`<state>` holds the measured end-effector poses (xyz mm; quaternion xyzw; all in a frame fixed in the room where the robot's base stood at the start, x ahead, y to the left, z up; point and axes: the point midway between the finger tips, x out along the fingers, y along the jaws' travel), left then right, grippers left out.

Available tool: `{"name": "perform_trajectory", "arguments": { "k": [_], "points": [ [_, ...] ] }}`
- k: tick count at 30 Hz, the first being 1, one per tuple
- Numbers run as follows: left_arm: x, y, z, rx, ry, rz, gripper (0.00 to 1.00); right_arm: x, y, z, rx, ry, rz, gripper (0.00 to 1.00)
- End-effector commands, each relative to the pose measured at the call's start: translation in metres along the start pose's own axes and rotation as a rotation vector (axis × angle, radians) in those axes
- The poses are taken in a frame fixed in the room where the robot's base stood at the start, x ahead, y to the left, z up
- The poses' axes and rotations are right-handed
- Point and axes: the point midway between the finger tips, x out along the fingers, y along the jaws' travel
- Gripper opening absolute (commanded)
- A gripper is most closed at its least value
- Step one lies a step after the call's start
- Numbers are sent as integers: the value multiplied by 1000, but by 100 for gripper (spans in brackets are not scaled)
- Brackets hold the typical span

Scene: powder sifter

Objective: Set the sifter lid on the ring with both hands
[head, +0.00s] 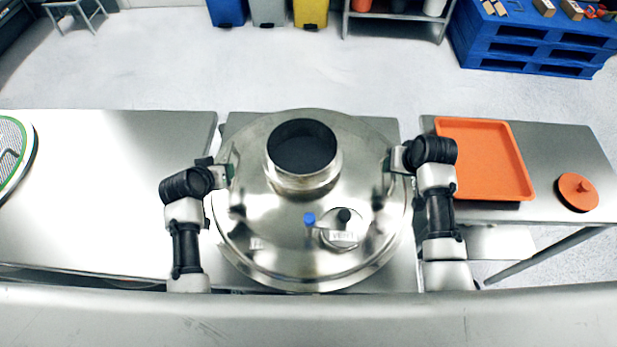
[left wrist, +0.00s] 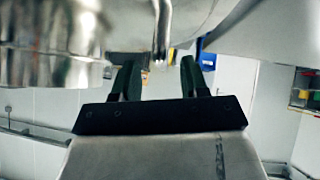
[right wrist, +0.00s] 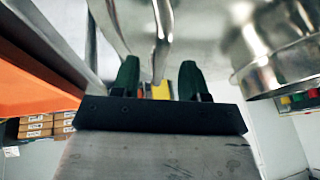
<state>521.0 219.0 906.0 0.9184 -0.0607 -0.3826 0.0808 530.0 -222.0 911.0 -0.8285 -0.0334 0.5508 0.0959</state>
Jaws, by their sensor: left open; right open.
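The sifter lid (head: 275,235) is a wide, shiny steel dome with a dark open spout on top, a blue knob and a small labelled port. It fills the middle of the head view. My left gripper (head: 224,173) is at its left edge and my right gripper (head: 397,160) at its right edge. The left wrist view shows open fingers (left wrist: 158,80) with a metal bar in line with the gap. The right wrist view shows open fingers (right wrist: 158,82) with curved metal bars beyond. The ring is not clearly visible; I cannot tell whether the lid touches it.
A steel table (head: 100,190) is at the left, with a green-rimmed mesh screen (head: 12,150) at its edge. The right table holds an orange tray (head: 526,190) and an orange disc (head: 577,192). A blue pallet stack (head: 530,50) and bins stand behind.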

Motion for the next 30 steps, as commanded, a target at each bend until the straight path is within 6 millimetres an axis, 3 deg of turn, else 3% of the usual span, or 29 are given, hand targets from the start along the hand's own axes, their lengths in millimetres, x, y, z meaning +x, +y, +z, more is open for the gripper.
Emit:
{"name": "perform_trajectory", "arguments": {
  "k": [7,19,20,28,30],
  "points": [
    [26,0,-1,0,0,0,44,26,0,0,0,-2,0,44],
    [31,0,0,1,0,0,44,31,0,0,-1,0,0,44],
    [31,0,0,1,0,0,43,31,0,0,-1,0,0,43],
    [31,0,0,1,0,0,1,31,0,0,0,0,0,1],
    [31,0,0,1,0,0,0,31,0,0,0,0,0,0]
  ]
}}
